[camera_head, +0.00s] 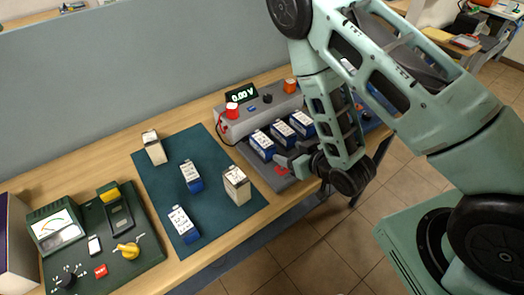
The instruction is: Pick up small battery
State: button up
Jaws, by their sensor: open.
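On the dark green mat (160,193) stand two blue-and-white batteries, one near the middle (191,176) and one at the front (183,224). Two cream batteries also stand there, one at the back left (154,148) and a bulkier one at the right (236,185). I cannot tell for certain which is the small battery. My gripper (289,163) is open, low over the front of the grey charging unit, right of the mat. It is close to the leftmost blue-and-white battery (262,145) in the unit; contact cannot be made out. My arm partly hides the fingers.
The grey unit (232,127) has a 0.00 V display (241,94) and holds further blue-and-white batteries (284,133). A green tester (128,265) with a dial lies at the left. A grey partition (120,80) rises behind the wooden bench. Bare mat lies between the batteries.

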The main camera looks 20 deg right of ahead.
aim_at(265, 142)
jog(key=b+x, duration=0.3)
jog(key=b, duration=0.1)
jog(key=shift+f, duration=0.25)
jog(key=x, duration=0.6)
jog(key=shift+w+a+r+p, duration=0.1)
jog(key=shift+w+r+p, duration=0.1)
jog(key=shift+w+p, duration=0.1)
jog(key=p+x, duration=0.2)
jog(key=x, duration=0.3)
jog(key=shift+w+r+p, duration=0.15)
jog(key=shift+p, duration=0.25)
jog(key=shift+w+a+f, duration=0.1)
jog(key=shift+w+f, duration=0.2)
jog(key=shift+r, duration=0.1)
grip_shut()
